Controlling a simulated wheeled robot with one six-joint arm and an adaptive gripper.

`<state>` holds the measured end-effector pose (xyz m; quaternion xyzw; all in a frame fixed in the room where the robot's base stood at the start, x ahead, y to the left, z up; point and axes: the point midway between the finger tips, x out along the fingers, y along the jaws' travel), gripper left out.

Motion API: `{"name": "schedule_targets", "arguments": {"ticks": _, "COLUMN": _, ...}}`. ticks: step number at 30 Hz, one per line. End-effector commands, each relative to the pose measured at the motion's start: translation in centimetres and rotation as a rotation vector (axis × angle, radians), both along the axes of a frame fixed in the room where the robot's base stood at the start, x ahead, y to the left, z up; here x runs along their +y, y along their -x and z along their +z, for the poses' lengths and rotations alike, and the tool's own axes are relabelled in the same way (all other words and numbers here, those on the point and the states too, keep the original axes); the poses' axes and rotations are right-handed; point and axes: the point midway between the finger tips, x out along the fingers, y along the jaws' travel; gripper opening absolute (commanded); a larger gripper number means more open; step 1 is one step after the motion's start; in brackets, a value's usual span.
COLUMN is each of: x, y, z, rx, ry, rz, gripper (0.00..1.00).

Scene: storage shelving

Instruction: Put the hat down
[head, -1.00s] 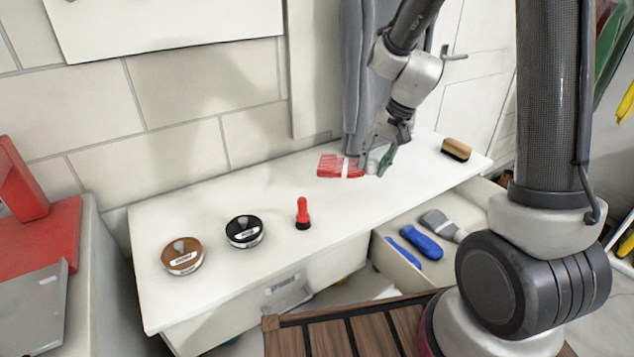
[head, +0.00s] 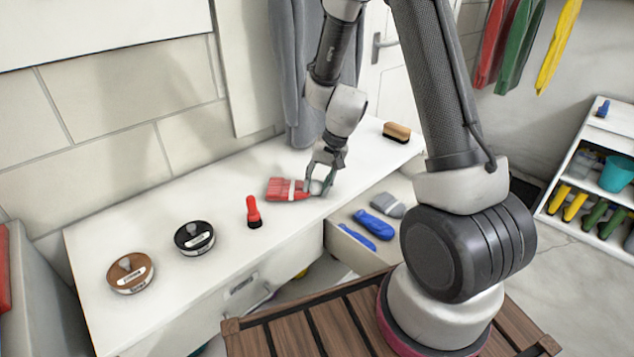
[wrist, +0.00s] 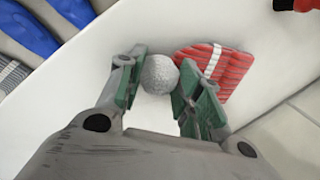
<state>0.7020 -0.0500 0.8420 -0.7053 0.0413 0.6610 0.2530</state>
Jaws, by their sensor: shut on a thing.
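The hat (head: 284,189) is red with a white stripe and a grey pom-pom. In the head view it is at the white cabinet top (head: 215,215), at or just above the surface; I cannot tell if it touches. My gripper (head: 320,184) is shut on the pom-pom, to the right of the hat's red part. In the wrist view the pom-pom (wrist: 159,74) sits between the green-padded fingers of my gripper (wrist: 154,88). The red striped part (wrist: 222,70) lies to the right, partly hidden by the right finger.
A red brush (head: 253,211), a black tin (head: 194,238) and a brown tin (head: 130,273) stand left of the hat. A brown-and-black brush (head: 397,132) is at the far end. Grey cloth (head: 297,75) hangs behind.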

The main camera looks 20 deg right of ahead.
Motion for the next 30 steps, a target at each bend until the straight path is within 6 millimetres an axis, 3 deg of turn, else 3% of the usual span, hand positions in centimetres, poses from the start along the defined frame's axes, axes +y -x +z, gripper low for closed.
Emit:
{"name": "schedule_targets", "arguments": {"ticks": 7, "x": 0.0, "y": 0.0, "z": -0.3, "rx": 0.0, "ry": 0.0, "rz": -0.001, "gripper": 0.11}}
{"name": "schedule_targets", "arguments": {"ticks": 8, "x": 0.0, "y": 0.0, "z": -0.2, "rx": 0.0, "ry": -0.001, "rz": 0.0, "gripper": 0.4}}
{"name": "schedule_targets", "arguments": {"ticks": 11, "x": 0.0, "y": 0.0, "z": -0.2, "rx": 0.0, "ry": -0.001, "rz": 0.0, "gripper": 0.57}}
{"name": "schedule_targets", "arguments": {"ticks": 23, "x": -0.1, "y": 0.0, "z": 0.5, "rx": -0.001, "ry": -0.001, "rz": 0.0, "gripper": 0.57}}
{"name": "schedule_targets", "arguments": {"ticks": 30, "x": -1.4, "y": 0.5, "z": 5.1, "rx": -0.006, "ry": -0.002, "rz": -0.001, "gripper": 0.57}}
